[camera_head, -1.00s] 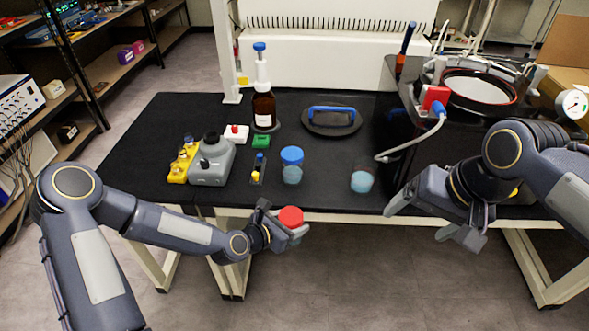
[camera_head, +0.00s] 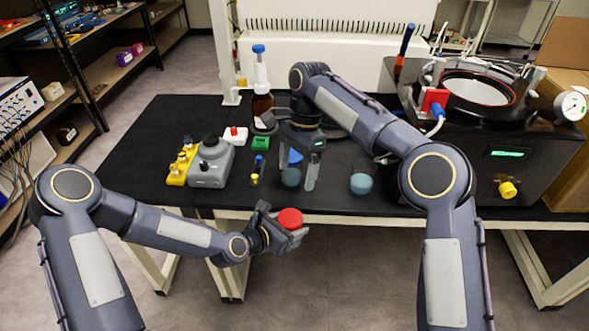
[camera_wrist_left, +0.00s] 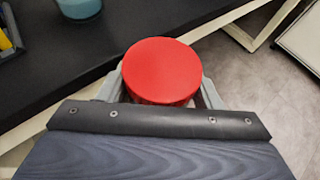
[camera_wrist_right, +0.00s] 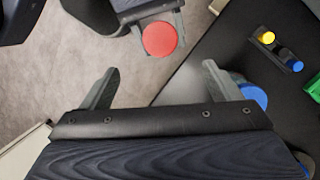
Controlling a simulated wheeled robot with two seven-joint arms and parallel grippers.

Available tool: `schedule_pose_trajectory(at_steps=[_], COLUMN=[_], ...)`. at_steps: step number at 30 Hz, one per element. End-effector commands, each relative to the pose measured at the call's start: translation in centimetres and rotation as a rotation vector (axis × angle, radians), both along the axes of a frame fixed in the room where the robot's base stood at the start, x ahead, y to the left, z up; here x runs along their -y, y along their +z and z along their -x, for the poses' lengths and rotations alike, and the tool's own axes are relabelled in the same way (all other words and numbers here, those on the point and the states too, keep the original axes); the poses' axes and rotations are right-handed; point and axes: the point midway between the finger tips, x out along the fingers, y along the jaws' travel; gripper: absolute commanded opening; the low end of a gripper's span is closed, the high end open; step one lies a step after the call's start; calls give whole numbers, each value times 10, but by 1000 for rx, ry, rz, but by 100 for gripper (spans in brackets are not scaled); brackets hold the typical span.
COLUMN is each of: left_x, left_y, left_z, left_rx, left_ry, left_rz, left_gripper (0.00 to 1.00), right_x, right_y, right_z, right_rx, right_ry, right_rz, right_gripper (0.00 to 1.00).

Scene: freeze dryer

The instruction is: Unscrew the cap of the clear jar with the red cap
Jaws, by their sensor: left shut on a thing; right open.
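The jar with the red cap (camera_head: 290,218) is held by my left gripper (camera_head: 285,236), in front of the table's front edge. In the left wrist view the red cap (camera_wrist_left: 162,70) faces the camera, between the fingers; the jar body below it is hidden. My right gripper (camera_head: 298,176) is open and empty, over the front part of the table, above and beyond the red cap in the head view. In the right wrist view the red cap (camera_wrist_right: 160,38) lies apart from my right gripper's open fingers (camera_wrist_right: 160,75), beyond them.
A blue-capped jar (camera_head: 290,178) stands close behind my right gripper, partly hidden. A clear vessel with blue liquid (camera_head: 361,184) stands to its right. A grey device (camera_head: 211,163), a yellow rack (camera_head: 179,168) and a brown bottle (camera_head: 262,106) are on the black table.

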Motion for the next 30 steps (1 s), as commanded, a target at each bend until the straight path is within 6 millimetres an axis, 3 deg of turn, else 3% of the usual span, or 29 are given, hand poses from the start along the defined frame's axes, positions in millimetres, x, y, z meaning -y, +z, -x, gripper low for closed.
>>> schedule_pose_trajectory(at_steps=[8,21,30], left_x=[0,0,0], left_y=[1,1,1], left_z=[0,0,0], left_rx=[1,1,1], left_ry=[0,0,0], left_rz=[0,0,0], left_gripper=[0,0,0], right_x=[-6,-16,-19], right_y=[-25,-101,-122], right_z=[2,24,29], right_rx=[-25,-24,-21], right_ry=[-28,-26,-27], right_rz=[14,10,9], right_gripper=[84,84,84])
